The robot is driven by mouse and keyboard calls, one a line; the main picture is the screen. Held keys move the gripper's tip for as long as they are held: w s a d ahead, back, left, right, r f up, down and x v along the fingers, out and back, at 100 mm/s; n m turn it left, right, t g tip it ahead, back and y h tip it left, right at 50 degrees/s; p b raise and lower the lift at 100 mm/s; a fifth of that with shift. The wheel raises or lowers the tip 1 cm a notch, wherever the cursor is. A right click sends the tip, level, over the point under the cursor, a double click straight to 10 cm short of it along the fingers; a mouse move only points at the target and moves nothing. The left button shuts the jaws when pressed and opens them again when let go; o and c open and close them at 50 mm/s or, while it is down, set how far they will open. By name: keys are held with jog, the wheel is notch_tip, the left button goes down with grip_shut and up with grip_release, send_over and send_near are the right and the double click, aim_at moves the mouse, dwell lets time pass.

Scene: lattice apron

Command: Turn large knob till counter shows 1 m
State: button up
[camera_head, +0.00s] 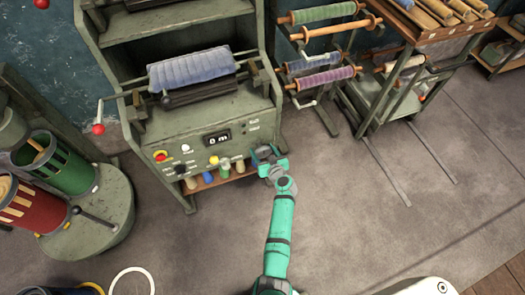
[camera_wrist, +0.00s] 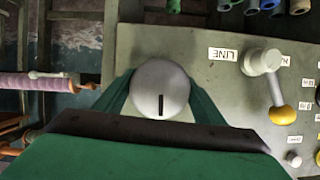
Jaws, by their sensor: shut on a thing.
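The large knob (camera_wrist: 160,88) is a round pale grey disc with a black pointer line, seen face-on in the wrist view. My gripper (camera_head: 266,157) is at the lower right corner of the machine's front panel (camera_head: 212,118) in the head view. Its green fingers lie on both sides of the knob and are shut on it. In the head view the gripper hides the knob. The counter (camera_head: 217,137) on the panel reads "0 m". The knob's pointer line runs up and down in the wrist view.
A lever with a yellow end (camera_wrist: 282,115) and a LINE label (camera_wrist: 223,54) are near the knob. A roll of blue cloth (camera_head: 192,70) lies on the machine above. A rack of coloured rolls (camera_head: 325,78) stands to the right. The floor (camera_head: 380,225) at right is clear.

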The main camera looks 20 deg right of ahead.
jog(key=m+y, duration=0.3)
jog(key=m, duration=0.1)
jog(key=m+t+y, duration=0.1)
jog(key=m+y, duration=0.1)
jog(key=m, duration=0.2)
jog(key=shift+a+m, duration=0.1)
jog(key=shift+m, duration=0.3)
dwell(0.5)
jog(key=o, duration=1.1)
jog(key=shift+c, duration=0.2)
jog(key=shift+s, duration=0.1)
jog(key=v, duration=1)
jog(key=shift+s+d+f, duration=0.15)
jog(key=shift+s+d, duration=0.1)
jog(key=shift+s, duration=0.1)
